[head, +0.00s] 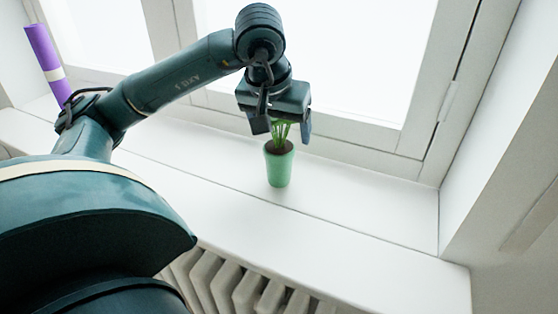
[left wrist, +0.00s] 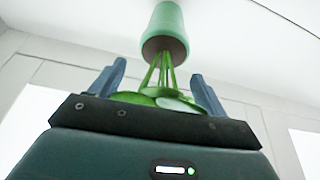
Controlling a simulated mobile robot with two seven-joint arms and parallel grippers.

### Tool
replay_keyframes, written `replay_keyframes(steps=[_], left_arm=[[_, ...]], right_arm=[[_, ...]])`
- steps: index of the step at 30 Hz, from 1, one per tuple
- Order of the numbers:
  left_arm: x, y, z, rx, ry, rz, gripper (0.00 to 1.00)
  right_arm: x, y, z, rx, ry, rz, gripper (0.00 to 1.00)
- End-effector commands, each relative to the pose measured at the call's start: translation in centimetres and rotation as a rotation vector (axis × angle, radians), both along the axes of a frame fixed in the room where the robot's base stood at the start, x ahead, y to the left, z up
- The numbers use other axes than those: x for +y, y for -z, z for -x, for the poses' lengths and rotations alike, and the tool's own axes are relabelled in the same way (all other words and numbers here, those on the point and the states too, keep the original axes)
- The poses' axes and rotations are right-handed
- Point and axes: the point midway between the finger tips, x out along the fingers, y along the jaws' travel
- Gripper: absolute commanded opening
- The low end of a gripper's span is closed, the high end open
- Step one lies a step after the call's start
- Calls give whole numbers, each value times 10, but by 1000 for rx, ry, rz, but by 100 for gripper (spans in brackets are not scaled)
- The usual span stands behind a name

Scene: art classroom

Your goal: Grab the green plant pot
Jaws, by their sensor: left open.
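The green plant pot (head: 279,169) stands upright on the white windowsill in the head view, with brown soil and green stems at its top. My left gripper (head: 281,132) is open directly above the pot, its fingers on either side of the plant's stems. The gripper hides the leaves in the head view. In the left wrist view the pot (left wrist: 166,30) shows upside down at the top, with stems and leaves between the two fingers of the left gripper (left wrist: 160,75). The fingers look apart from the pot itself. My right gripper is in neither view.
The windowsill (head: 350,235) is clear to the right of the pot. The window frame (head: 370,160) rises close behind it, and a side wall (head: 510,160) bounds the right. A radiator (head: 235,285) is below the sill. A purple roll (head: 47,62) stands at the far left.

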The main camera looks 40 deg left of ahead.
Motion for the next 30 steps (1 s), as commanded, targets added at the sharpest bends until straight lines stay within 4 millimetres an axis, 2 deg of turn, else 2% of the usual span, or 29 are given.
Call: replay_keyframes(steps=[5, 30], left_arm=[[0, 0, 0, -1, 0, 0, 76], [0, 0, 0, -1, 0, 1, 7]], right_arm=[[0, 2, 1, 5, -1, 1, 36], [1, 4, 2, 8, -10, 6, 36]])
